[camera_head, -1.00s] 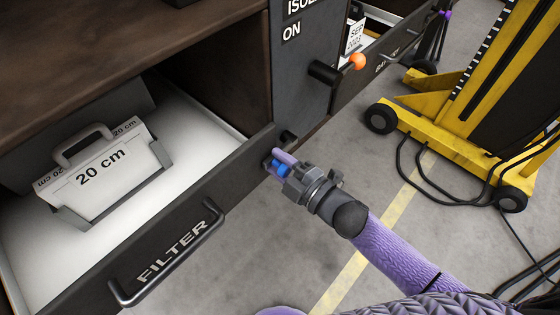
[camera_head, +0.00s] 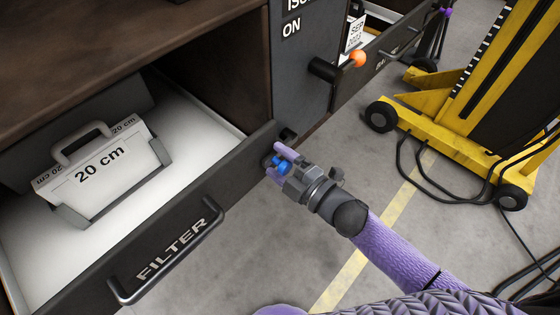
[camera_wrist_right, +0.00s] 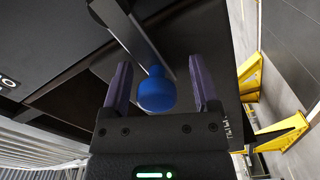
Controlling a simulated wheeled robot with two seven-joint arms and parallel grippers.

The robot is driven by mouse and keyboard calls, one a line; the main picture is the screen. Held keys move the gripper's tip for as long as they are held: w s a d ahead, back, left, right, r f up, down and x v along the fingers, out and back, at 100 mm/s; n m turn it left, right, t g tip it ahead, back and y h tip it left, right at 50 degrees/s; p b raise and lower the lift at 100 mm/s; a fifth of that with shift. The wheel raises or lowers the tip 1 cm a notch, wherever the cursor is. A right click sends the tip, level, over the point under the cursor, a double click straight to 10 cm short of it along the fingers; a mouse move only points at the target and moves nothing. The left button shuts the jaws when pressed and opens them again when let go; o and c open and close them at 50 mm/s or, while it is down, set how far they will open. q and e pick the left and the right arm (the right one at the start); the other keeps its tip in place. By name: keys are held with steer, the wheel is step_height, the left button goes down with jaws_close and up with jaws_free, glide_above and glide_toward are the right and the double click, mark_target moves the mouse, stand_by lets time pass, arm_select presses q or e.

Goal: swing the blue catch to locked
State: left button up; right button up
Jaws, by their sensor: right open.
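The blue catch (camera_head: 281,164) is on the front of the open FILTER drawer (camera_head: 205,228), near its right end. In the right wrist view its round blue knob (camera_wrist_right: 156,92) sits between the two purple fingers, with a gap on each side. My right gripper (camera_head: 279,162) is open around the knob. In the right wrist view the gripper (camera_wrist_right: 159,90) shows both fingers apart. The catch's base is partly hidden by the fingers in the head view. My left gripper is not in view.
The drawer holds a white filter block (camera_head: 104,166) marked 20 cm. A yellow lift (camera_head: 450,120) with black cables stands at the right.

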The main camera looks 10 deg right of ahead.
steer(key=v, duration=1)
steer(key=s+d+f+m+g+h+b, duration=0.2)
steer(key=s+d+f+m+h+b, duration=0.15)
steer(key=f, duration=0.75)
steer(key=s+d+f+m+g+h+b, duration=0.25)
steer(key=f+m+b, duration=0.2)
steer(key=f, duration=0.65)
steer(key=s+d+f+m+g+h+b, duration=0.1)
steer(key=s+d+f+m+h+b, duration=0.2)
steer(key=f, duration=0.9)
steer(key=s+a+f+m+g+h+b, duration=0.2)
steer(key=s+f+m+g+b, duration=0.3)
steer(key=s+f, duration=0.9)
steer(key=s+a+m+g, duration=0.1)
steer(key=s+m+g, duration=0.1)
steer(key=s+g, duration=0.1)
steer(key=shift+s+a+f+m, duration=0.2)
steer(key=shift+s+m, duration=0.1)
steer(key=shift+s, duration=0.2)
